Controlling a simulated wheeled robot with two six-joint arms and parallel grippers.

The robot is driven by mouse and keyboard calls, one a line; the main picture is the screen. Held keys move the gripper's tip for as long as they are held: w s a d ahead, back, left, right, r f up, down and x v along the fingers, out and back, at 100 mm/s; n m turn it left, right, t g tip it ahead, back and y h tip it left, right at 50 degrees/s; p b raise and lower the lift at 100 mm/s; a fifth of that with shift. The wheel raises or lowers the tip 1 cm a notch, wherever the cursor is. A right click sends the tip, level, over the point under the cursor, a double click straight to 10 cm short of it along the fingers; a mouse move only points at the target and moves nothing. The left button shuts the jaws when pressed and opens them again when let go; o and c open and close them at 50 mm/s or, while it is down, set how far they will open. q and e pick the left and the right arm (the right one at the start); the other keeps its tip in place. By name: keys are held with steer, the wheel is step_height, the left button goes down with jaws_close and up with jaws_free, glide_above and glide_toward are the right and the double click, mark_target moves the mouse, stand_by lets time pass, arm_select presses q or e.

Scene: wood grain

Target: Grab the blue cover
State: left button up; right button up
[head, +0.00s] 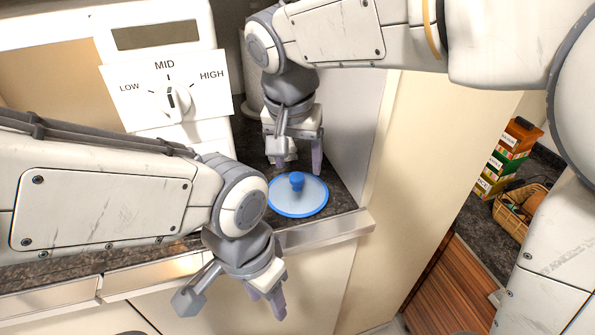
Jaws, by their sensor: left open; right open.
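The blue cover (312,199) is a round, pale disc with a blue rim and a blue knob in its middle. It lies flat on the dark countertop near the front edge. My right gripper (297,163) points down just behind the cover, open and empty, with its fingers close to the cover's far rim. Whether they touch the rim I cannot tell. My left gripper (232,302) is open and empty in front of the counter edge, lower and to the left of the cover.
A white appliance with a LOW-MID-HIGH dial (177,100) stands at the back left. A light wall panel (352,130) rises right of the cover. The counter's metal front edge (325,230) runs below it. Stacked boxes (507,155) and a wicker basket (513,213) are far right.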

mark_target(297, 176)
steer(key=p+x, duration=0.1)
steer(key=x, duration=0.3)
steer(key=shift+a+f+p, duration=0.2)
steer(key=shift+f+p, duration=0.05)
steer(key=shift+p, duration=0.05)
steer(key=shift+f, duration=0.35)
steer(key=shift+c, duration=0.3)
jaws_close()
